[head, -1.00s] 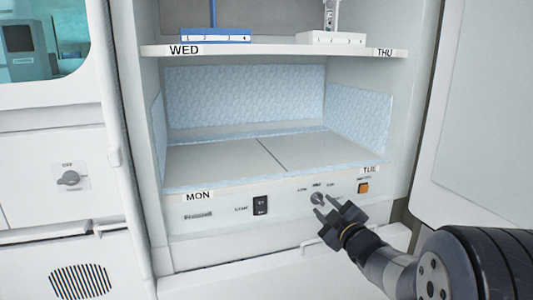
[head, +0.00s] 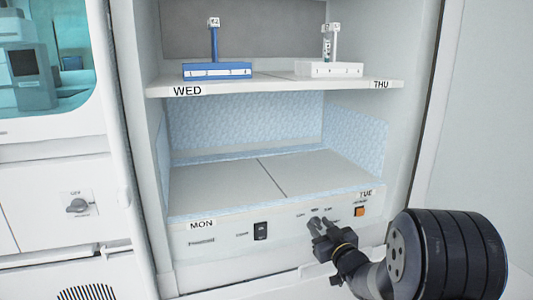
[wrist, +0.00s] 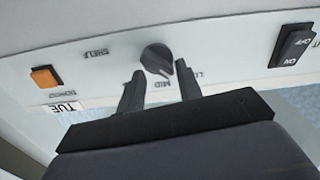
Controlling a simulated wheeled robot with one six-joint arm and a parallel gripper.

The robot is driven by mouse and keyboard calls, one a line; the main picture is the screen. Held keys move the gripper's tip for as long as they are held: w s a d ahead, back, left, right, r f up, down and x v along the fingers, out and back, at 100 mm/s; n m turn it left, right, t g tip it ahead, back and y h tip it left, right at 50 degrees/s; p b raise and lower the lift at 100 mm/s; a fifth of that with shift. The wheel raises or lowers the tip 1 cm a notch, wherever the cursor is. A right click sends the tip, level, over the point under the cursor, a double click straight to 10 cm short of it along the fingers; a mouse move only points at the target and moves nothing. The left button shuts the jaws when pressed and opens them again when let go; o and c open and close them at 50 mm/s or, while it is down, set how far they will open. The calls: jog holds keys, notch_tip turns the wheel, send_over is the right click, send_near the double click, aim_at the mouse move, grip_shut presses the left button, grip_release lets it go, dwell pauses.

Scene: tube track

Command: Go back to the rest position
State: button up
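My gripper (head: 321,222) is in front of the control panel (head: 225,243) under the lower shelf of the cabinet. In the wrist view my gripper (wrist: 159,78) has its two dark fingers apart with nothing between them but a view of the dark round knob (wrist: 156,60) on the panel. The knob lies just beyond the fingertips; I cannot tell whether they touch it. A MID label shows by the knob, seen upside down. In the head view my gripper hides the knob.
A lit orange button (head: 360,211) and a black rocker switch (head: 260,231) flank the knob. The lower shelf (head: 215,185), marked MON and TUE, is empty. The upper shelf holds a blue rack (head: 218,71) and a white rack (head: 330,69) with a tube. A white door (head: 485,130) stands at right.

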jog(key=shift+r+m+p, duration=0.2)
jog(key=shift+m+p, duration=0.5)
jog(key=shift+p, duration=0.1)
jog(key=v, duration=1.2)
jog(key=shift+m+h, duration=0.3)
jog(key=shift+h, duration=0.1)
